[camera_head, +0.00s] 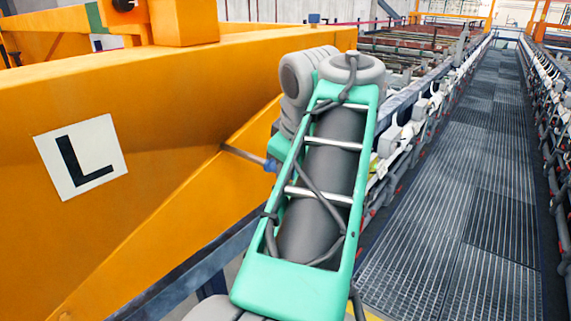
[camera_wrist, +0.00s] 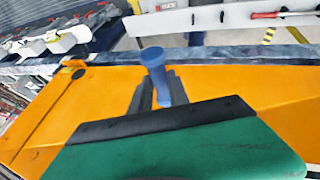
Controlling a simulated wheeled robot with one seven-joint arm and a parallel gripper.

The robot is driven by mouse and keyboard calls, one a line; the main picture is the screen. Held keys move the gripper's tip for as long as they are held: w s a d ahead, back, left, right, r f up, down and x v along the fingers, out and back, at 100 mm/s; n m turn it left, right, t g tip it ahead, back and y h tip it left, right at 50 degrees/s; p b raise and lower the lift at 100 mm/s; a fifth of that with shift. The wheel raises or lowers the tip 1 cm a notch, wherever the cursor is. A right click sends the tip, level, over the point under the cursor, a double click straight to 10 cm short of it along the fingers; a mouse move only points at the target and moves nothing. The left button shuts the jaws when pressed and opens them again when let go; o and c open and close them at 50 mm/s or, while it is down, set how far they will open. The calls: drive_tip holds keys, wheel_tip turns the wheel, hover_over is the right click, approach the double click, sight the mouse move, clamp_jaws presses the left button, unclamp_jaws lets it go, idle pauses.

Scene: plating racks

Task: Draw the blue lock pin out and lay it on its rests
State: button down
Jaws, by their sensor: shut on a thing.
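The blue lock pin shows in the head view as a blue head (camera_head: 270,165) with a thin grey shaft running left to the orange beam (camera_head: 150,100). The shaft's far end meets the orange face; I cannot tell how deep it sits. In the wrist view the pin's blue end (camera_wrist: 154,60) stands up between the two grey fingers of my gripper (camera_wrist: 159,84), which is shut on it. In the head view my teal arm hides most of the gripper. I cannot make out the pin's rests in either view.
A square L sign (camera_head: 80,157) is on the orange beam. A grated walkway (camera_head: 450,200) runs away at the right, with racks along both sides. A dark blue rail (camera_head: 190,275) runs below the beam. A red-handled rod (camera_wrist: 280,14) lies along a pale rail.

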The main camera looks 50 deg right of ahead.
idle(0.3)
drive_tip(key=c, duration=1.2)
unclamp_jaws()
drive_tip(key=shift+o, duration=0.2)
